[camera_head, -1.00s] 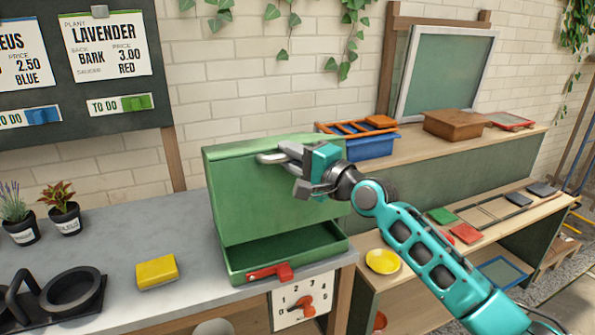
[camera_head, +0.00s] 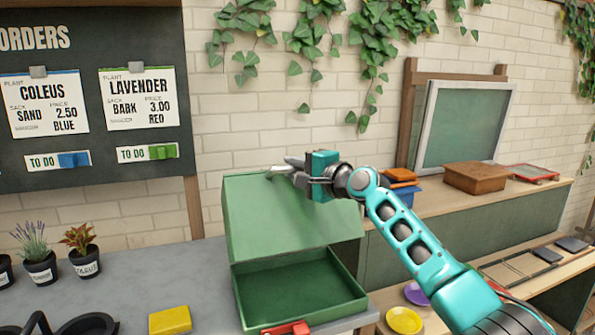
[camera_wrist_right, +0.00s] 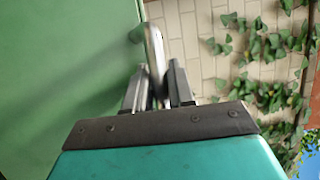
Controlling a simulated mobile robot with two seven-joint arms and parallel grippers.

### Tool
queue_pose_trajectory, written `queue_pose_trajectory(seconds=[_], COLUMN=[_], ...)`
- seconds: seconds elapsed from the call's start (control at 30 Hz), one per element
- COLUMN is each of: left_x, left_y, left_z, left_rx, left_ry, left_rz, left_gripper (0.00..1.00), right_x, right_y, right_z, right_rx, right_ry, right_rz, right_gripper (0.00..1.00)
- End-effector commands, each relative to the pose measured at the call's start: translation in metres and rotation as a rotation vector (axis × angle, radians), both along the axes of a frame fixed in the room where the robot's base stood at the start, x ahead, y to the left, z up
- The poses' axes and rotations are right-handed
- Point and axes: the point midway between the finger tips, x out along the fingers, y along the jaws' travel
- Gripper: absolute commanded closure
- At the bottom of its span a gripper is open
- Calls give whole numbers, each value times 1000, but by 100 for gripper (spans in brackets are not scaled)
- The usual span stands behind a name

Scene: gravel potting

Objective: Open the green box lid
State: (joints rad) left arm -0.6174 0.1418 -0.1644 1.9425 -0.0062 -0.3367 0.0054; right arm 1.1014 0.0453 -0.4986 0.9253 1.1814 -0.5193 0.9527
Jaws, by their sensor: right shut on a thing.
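The green box (camera_head: 300,290) stands on the grey counter with its inside showing, and it looks empty. Its green lid (camera_head: 285,222) is raised and leans back behind the box; it also fills the left of the right wrist view (camera_wrist_right: 65,75). A grey metal handle (camera_wrist_right: 155,55) stands out from the lid's upper edge. My right gripper (camera_head: 298,168) is at the lid's top edge, shut on the lid handle, with its two fingers (camera_wrist_right: 158,88) on either side of it. A red latch (camera_head: 288,328) is on the box's front. My left gripper is not in view.
A yellow block (camera_head: 170,321) lies on the counter (camera_head: 130,275) left of the box. Potted plants (camera_head: 82,250) stand further left. Yellow (camera_head: 404,320) and purple saucers sit lower right.

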Motion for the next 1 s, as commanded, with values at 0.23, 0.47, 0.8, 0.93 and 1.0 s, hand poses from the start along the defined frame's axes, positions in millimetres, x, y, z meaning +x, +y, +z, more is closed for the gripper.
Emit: queue_pose_trajectory(seconds=[0.23,0.47,0.8,0.93,1.0], left_x=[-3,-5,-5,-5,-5], left_y=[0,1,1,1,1], left_z=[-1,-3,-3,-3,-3], left_rx=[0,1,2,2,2], left_ry=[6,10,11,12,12], left_rz=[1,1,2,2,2], left_gripper=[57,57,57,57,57], right_x=[1,1,1,1,1], right_y=[0,0,0,0,-1], right_z=[2,2,-2,-4,-4], right_rx=[1,1,-2,-4,-4], right_ry=[1,1,6,9,10], right_rz=[-1,-1,-1,-1,0], right_gripper=[100,71,56,56,56])
